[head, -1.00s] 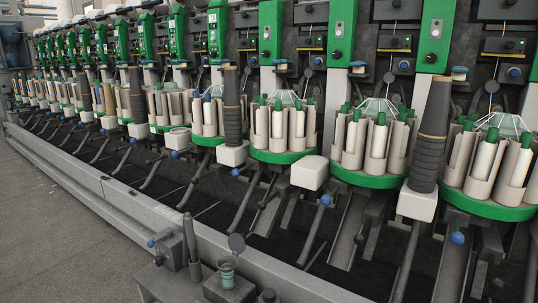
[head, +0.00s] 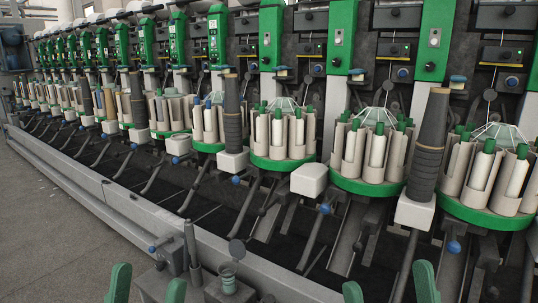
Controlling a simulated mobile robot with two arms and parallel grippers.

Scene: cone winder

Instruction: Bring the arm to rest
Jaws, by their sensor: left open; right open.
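My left gripper (head: 148,275) shows at the bottom edge of the head view, left of centre. Its two green fingers stand apart with nothing between them. My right gripper (head: 388,274) shows at the bottom edge, right of centre, also with its green fingers apart and empty. Both are in front of the cone winder (head: 262,37). Only the finger ends show; the rest of both arms is below the picture. Neither gripper appears to touch anything.
Green round magazines (head: 370,188) with pale bobbins line the machine. Dark cones (head: 427,145) stand on white blocks between them. A grey rail (head: 150,215) runs along the front. A small stand with a green spring (head: 227,278) lies between my grippers. Bare floor (head: 45,235) is at left.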

